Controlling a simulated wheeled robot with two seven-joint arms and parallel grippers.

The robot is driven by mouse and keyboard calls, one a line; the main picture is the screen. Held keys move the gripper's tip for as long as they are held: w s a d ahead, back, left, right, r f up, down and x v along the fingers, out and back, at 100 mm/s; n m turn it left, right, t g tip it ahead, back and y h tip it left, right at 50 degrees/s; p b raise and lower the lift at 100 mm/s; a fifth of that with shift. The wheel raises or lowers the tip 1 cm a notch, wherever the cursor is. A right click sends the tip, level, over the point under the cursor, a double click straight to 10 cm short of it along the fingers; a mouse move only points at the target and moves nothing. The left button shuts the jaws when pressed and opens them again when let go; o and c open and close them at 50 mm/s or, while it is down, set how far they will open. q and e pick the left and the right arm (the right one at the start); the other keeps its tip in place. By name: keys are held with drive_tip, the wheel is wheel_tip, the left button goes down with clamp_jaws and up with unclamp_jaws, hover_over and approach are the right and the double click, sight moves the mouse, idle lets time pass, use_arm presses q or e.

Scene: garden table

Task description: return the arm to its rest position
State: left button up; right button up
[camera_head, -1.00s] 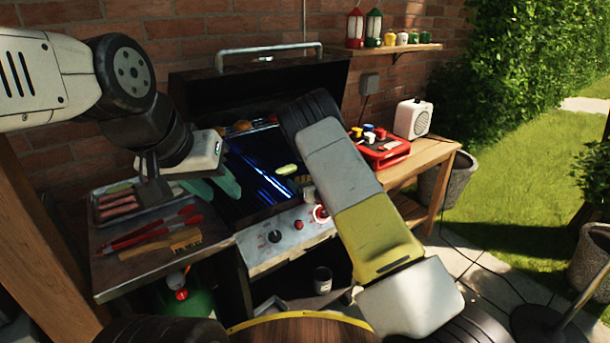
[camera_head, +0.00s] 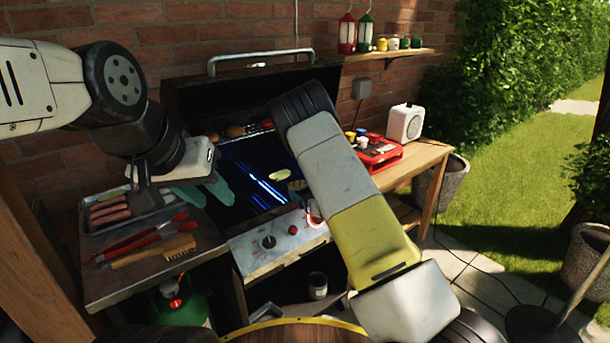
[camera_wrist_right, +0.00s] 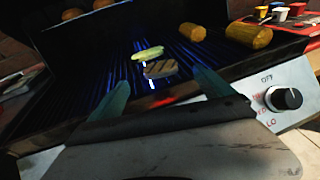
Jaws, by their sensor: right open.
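My right arm (camera_head: 345,190) reaches across the front of the grill (camera_head: 240,85) in the head view and hides its own gripper. In the right wrist view my right gripper (camera_wrist_right: 165,92) is open, its two teal fingers apart with nothing held between them. Beyond the fingers, a pale green slice (camera_wrist_right: 147,53) and a brown grill-marked piece (camera_wrist_right: 160,69) lie on the grate. My left gripper (camera_head: 205,195) hangs over the left side shelf beside the grate, with its teal fingers apart and nothing visible between them.
A tray of sausages (camera_head: 88,217), red tongs (camera_head: 140,241) and a brush (camera_head: 155,251) lie on the left shelf. Corn (camera_wrist_right: 248,37) lies on the grate. A red caddy (camera_head: 378,156) and white radio (camera_head: 404,123) stand right. The raised lid stands behind the grate.

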drive_tip(key=s+d+r+m+g+h, duration=0.1)
drive_tip(key=s+d+r+m+h, duration=0.3)
drive_tip(key=r+m, duration=0.55)
drive_tip(key=s+d+r+m+g+h, duration=0.1)
drive_tip(key=s+d+r+m, duration=0.2)
drive_tip(key=d+r+m, duration=0.65)
drive_tip(key=s+a+r+m+g, duration=0.1)
drive_tip(key=s+r+m+g, duration=0.2)
drive_tip(key=s+m, duration=0.7)
drive_tip(key=s+a+r+m+g, duration=0.2)
drive_tip(key=s+m, duration=0.9)
drive_tip(key=s, duration=1.1)
drive_tip(key=shift+s+r+g+y, duration=0.2)
drive_tip(key=shift+r+g+y, duration=0.25)
drive_tip(key=shift+r, duration=0.45)
